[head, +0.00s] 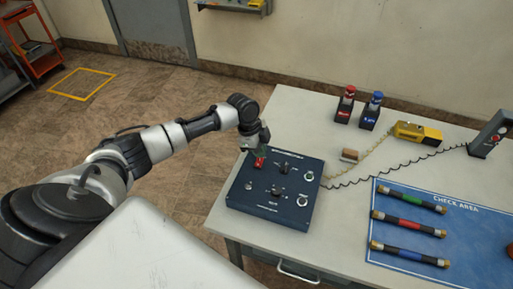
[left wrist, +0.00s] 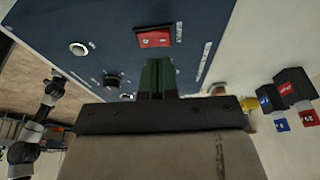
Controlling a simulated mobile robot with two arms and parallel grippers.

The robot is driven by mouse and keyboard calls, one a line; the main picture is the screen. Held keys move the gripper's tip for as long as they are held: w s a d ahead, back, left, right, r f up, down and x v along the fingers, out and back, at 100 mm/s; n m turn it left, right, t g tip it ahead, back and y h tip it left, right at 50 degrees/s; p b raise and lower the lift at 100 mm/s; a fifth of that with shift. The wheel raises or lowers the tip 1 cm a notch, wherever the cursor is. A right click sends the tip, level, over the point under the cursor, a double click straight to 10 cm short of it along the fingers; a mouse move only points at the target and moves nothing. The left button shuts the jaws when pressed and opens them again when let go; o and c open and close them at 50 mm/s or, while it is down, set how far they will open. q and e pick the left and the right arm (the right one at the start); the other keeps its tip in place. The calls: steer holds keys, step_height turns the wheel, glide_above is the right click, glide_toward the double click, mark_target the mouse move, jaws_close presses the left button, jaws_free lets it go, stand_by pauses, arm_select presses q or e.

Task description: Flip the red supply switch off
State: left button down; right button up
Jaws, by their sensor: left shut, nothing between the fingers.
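The red supply switch (head: 260,162) sits near the back edge of a dark blue control box (head: 240,198) on the table. In the left wrist view, the red switch (left wrist: 153,39) lies just beyond my fingertips, on the blue panel. My left gripper (head: 256,150) is above the back of the box, close to the switch and partly in front of it. Its green fingers (left wrist: 157,70) are shut together with nothing between them. A small gap seems to show between fingertips and switch, but contact is hard to judge. My right gripper is not seen.
Knobs and round buttons cover the rest of the box. Red and blue capped items (head: 346,104) stand behind it. A yellow device (head: 416,132) and coiled cables lie to the right. The blue check-area mat (head: 395,265) holds several coloured cylinders.

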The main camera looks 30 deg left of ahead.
arm_select(q)
steer(key=v, duration=0.2)
steer(key=b+v, duration=0.1)
steer(key=v, duration=0.1)
steer(key=shift+s+a, duration=0.15)
steer(key=shift+s, duration=0.2)
steer(key=v, duration=0.7)
steer(key=shift+s+b, duration=0.25)
steer(key=shift+b, duration=0.2)
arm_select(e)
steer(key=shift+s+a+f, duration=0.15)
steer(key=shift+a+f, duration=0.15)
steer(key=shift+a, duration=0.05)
arm_select(q)
steer(key=shift+d+r, duration=0.1)
steer(key=shift+d, duration=0.1)
